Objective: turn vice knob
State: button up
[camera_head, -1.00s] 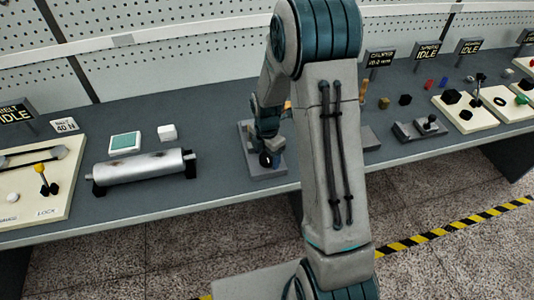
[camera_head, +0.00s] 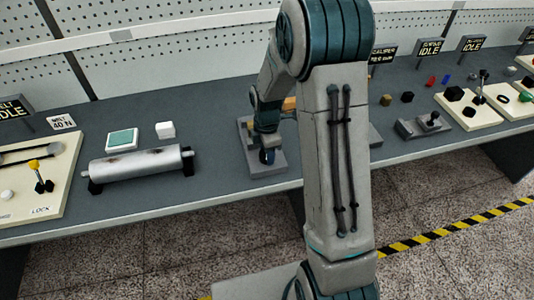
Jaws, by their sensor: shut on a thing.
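The vice stands on a grey base (camera_head: 268,170) near the front edge of the bench, left of my upright arm link. Its dark knob (camera_head: 267,157) faces the front and is small and mostly covered. My gripper (camera_head: 267,150) points down at the front of the vice and is shut on the knob. The fingertips are too small to make out in detail. A wooden-coloured piece (camera_head: 289,104) shows behind my wrist, partly hidden by my arm.
A silver roller (camera_head: 140,165) on black supports lies left of the vice, with a green-topped block (camera_head: 122,140) and a white block (camera_head: 165,130) behind it. A cream board with a yellow-tipped lever (camera_head: 36,166) is at far left. Right of my arm sits a grey fixture (camera_head: 423,126).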

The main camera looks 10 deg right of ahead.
jog(key=m+b, duration=0.2)
jog(key=m, duration=0.3)
jog(key=shift+f+m+b, duration=0.1)
jog(key=shift+m+b, duration=0.2)
jog(key=shift+b, duration=0.1)
jog(key=m+b, duration=0.2)
jog(key=m, duration=0.3)
jog(key=shift+w, duration=0.1)
jog(key=m+b, duration=0.1)
jog(key=m, duration=0.4)
jog(key=m+b, duration=0.1)
jog(key=m, duration=0.4)
jog(key=shift+d, duration=0.1)
jog(key=m, duration=0.5)
jog(key=shift+r+m, duration=0.2)
jog(key=shift+m, duration=0.2)
jog(key=m, duration=0.4)
jog(key=shift+m+p, duration=0.3)
jog(key=shift+p, duration=0.05)
jog(key=m+p, duration=0.2)
jog(key=m, duration=0.3)
jog(key=shift+r, duration=0.1)
jog(key=shift+m+p, duration=1.1)
jog(key=shift+m, duration=1.1)
